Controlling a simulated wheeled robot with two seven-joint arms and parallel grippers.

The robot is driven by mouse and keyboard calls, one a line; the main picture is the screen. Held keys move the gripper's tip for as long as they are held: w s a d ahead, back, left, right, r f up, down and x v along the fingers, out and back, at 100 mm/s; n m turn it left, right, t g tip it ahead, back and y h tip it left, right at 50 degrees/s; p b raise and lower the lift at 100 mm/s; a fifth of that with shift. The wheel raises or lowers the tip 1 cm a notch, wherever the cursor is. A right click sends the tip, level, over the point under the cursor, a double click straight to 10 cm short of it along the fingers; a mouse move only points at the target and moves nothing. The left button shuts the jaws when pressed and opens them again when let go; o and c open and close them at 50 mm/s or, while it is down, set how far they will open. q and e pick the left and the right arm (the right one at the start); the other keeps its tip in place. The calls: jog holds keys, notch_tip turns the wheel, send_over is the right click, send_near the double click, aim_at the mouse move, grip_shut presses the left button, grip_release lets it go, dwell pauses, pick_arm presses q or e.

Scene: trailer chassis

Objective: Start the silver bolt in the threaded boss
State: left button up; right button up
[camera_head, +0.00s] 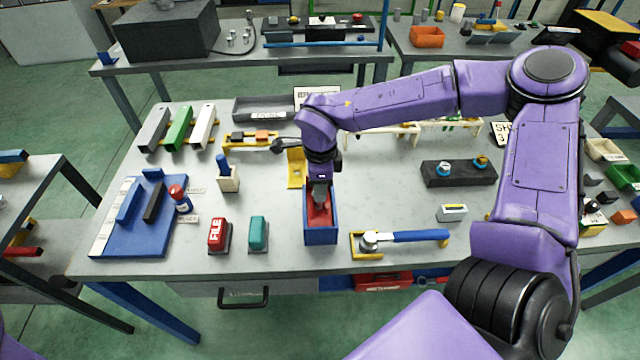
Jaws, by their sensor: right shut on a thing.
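My right gripper (320,199) points down into a blue open box (321,237) with a red inside, near the front middle of the bench. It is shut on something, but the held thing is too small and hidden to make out. I cannot clearly pick out the silver bolt. A black block (458,177) to the right carries two round fittings, one silver-and-blue (444,168) and one gold-and-teal (481,163). I cannot tell whether either is the threaded boss. My left gripper is not in view.
A blue-handled tool (420,236) lies in a yellow holder right of the box. A red FILE block (219,235) and a teal block (258,233) stand to its left. A yellow bracket (296,168) stands just behind. Bare bench lies between box and black block.

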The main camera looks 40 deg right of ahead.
jog(key=shift+f+b, duration=0.95)
jog(key=shift+f, duration=0.8)
jog(key=o, duration=1.1)
jog(key=shift+c, duration=0.2)
notch_tip(320, 180, up, 3)
jog(key=p, duration=0.3)
jog(key=shift+f, duration=0.1)
jog(key=shift+r+p, duration=0.85)
jog(key=shift+r, duration=1.25)
